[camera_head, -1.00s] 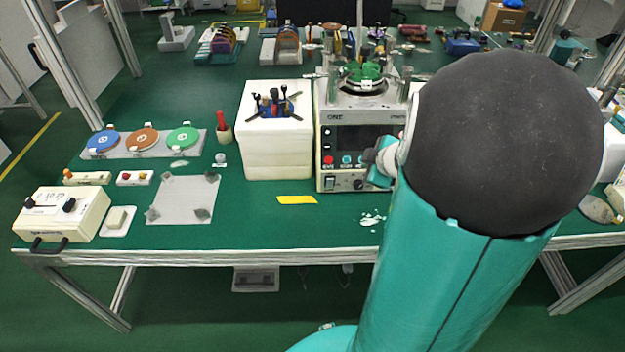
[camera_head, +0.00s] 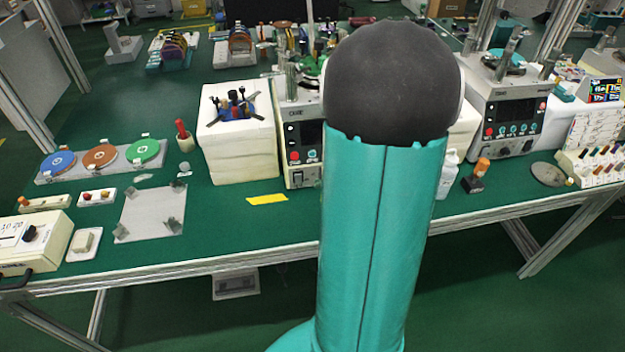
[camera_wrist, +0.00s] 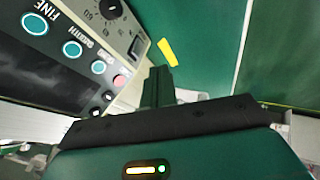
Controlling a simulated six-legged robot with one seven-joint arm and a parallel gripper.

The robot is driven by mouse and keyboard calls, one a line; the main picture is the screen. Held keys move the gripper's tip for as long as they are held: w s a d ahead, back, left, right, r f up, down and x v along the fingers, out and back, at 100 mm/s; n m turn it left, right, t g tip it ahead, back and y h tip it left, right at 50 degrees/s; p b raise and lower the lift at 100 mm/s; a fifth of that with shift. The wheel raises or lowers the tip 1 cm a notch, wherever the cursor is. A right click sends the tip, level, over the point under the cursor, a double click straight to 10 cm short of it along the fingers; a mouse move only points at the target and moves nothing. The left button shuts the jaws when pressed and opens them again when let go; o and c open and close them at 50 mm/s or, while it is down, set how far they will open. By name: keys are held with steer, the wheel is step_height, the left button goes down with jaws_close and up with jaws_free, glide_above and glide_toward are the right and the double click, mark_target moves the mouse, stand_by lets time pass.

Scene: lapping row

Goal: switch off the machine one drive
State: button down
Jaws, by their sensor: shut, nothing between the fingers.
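Machine one (camera_head: 291,118), a pale unit with a dark front panel, stands mid-table; my arm hides its right part. Its red button (camera_head: 295,156) shows at the panel's lower left. In the wrist view the tilted panel (camera_wrist: 55,75) fills the upper left, with blue-ringed buttons marked FINE (camera_wrist: 35,24) and SMOOTH (camera_wrist: 72,48), a red button (camera_wrist: 120,81) and a black dial (camera_wrist: 111,9). My gripper (camera_wrist: 158,86) is shut and empty, just right of the red button in that picture; I cannot tell whether it touches the machine. In the head view it is hidden behind my arm.
A white block stack (camera_head: 240,150) stands left of machine one. A second similar machine (camera_head: 508,115) stands at right. A bottle (camera_head: 447,175) and an orange-topped item (camera_head: 480,172) stand between. A yellow strip (camera_head: 267,199) lies on open green tabletop near the front edge.

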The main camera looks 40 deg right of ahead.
mark_target(296, 176)
steer(key=x, duration=0.9)
steer(key=shift+w+a+f, duration=0.1)
steer(key=shift+f, duration=0.1)
steer(key=w+d, duration=0.1)
steer(key=w+d+r, duration=0.1)
steer(key=shift+w, duration=0.35)
steer(key=shift+w+d, duration=0.1)
steer(key=shift+w, duration=0.05)
steer(key=shift+w+d+r, duration=0.1)
steer(key=shift+w+d, duration=0.1)
steer(key=shift+w, duration=0.1)
steer(key=shift+r, duration=0.8)
